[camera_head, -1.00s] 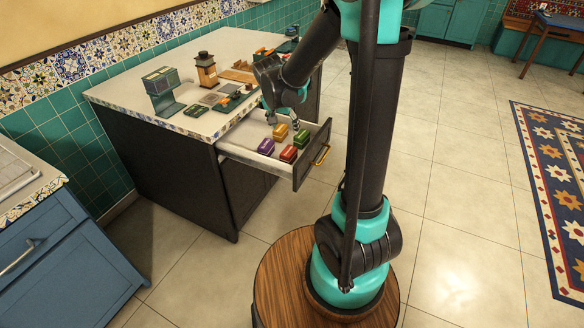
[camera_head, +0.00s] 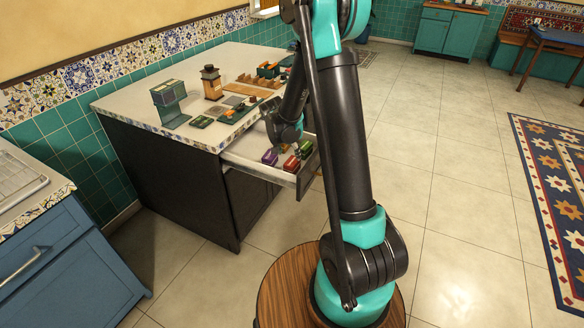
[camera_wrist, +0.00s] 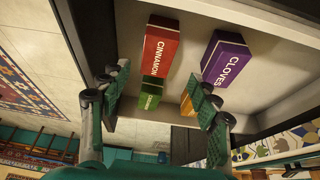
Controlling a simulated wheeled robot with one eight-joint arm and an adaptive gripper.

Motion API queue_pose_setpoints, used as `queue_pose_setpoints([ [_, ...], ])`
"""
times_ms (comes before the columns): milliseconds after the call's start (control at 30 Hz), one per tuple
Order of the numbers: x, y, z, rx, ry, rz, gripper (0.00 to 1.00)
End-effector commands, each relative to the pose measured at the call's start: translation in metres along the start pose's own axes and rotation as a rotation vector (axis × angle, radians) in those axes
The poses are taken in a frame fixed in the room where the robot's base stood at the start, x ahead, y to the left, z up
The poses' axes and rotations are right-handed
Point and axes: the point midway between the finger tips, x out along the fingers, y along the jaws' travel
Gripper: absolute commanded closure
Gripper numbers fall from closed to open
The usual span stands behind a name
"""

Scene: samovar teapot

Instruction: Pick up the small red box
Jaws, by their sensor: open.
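The small red box, labelled CINNAMON, (camera_wrist: 160,46) lies in the open drawer (camera_head: 245,158). It also shows in the head view (camera_head: 291,163), at the drawer's front. In the wrist view, my gripper (camera_wrist: 160,98) is open and empty, with its two fingers apart below the red box in the picture. The purple CLOVES box (camera_wrist: 227,58) is to the right of the red one. A green box (camera_wrist: 150,94) appears between the fingers, and a yellow box (camera_wrist: 187,104) is partly hidden by the right finger. In the head view, my arm hides the fingertips.
The drawer walls stand close around the boxes. The countertop (camera_head: 225,60) above holds a dark green stand (camera_head: 170,103), a brown grinder-like object (camera_head: 211,82) and several small items. A blue cabinet (camera_head: 70,250) stands at left.

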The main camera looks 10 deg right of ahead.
Motion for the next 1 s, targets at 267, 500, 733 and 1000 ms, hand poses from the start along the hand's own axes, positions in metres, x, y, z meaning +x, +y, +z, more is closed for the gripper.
queue_pose_setpoints([
  [267,0.017,0.001,0.001,0.000,0.000,0.000,0.38],
  [500,0.047,0.005,0.006,0.000,0.000,0.000,0.38],
  [733,0.064,0.005,0.006,0.000,0.000,0.000,0.38],
  [1000,0.064,0.005,0.006,-0.001,0.000,0.000,0.42],
])
